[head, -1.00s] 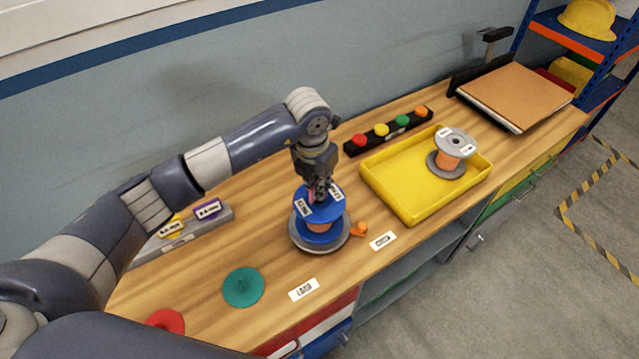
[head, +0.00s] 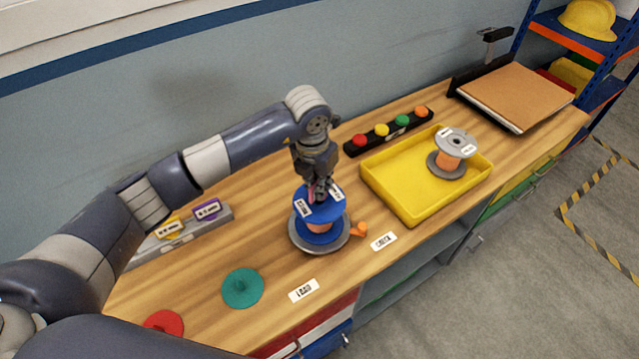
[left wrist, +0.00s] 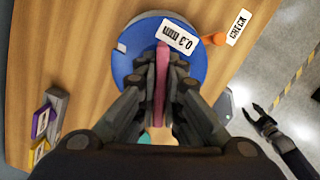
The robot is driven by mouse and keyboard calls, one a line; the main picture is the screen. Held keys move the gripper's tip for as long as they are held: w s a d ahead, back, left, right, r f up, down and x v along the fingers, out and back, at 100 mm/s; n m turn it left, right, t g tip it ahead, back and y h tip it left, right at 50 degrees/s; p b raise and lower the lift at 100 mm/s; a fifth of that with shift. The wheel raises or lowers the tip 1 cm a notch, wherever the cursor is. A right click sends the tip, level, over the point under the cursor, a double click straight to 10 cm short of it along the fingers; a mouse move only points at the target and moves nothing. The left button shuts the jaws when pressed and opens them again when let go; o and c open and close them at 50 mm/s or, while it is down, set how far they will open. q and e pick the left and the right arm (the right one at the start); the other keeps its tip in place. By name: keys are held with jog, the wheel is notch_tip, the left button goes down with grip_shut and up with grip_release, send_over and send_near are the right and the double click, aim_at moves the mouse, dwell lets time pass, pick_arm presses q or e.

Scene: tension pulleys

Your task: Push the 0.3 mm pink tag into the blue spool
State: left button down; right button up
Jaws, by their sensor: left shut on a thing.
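The blue spool (head: 322,206) stands upright on a round grey base (head: 345,238) on the bench, with orange winding below its top flange. My left gripper (head: 321,192) points down over the top of the spool. In the left wrist view its fingers (left wrist: 162,88) are shut on the pink tag (left wrist: 162,68).
A yellow tray (head: 408,204) holding a grey spool (head: 455,147) stands to the right. A grey rack with yellow and purple tags (head: 207,210) lies left. Green (head: 242,288) and red (head: 164,322) discs lie in front. A small orange part (head: 358,230) sits beside the base.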

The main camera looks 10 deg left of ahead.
pick_arm(q)
jog(key=shift+f, duration=0.15)
jog(key=shift+f+b, duration=0.95)
jog(key=shift+s+f, duration=0.1)
jog(key=shift+f, duration=0.05)
jog(key=c, duration=1.7)
grip_release()
jog(key=shift+o, duration=0.2)
jog(key=shift+r, duration=0.35)
jog(key=r, duration=0.3)
jog(key=s+r, duration=0.1)
jog(key=r, duration=0.7)
jog(key=shift+s+a+r, duration=0.1)
jog(key=shift+s+a, duration=0.15)
jog(key=shift+a, duration=0.1)
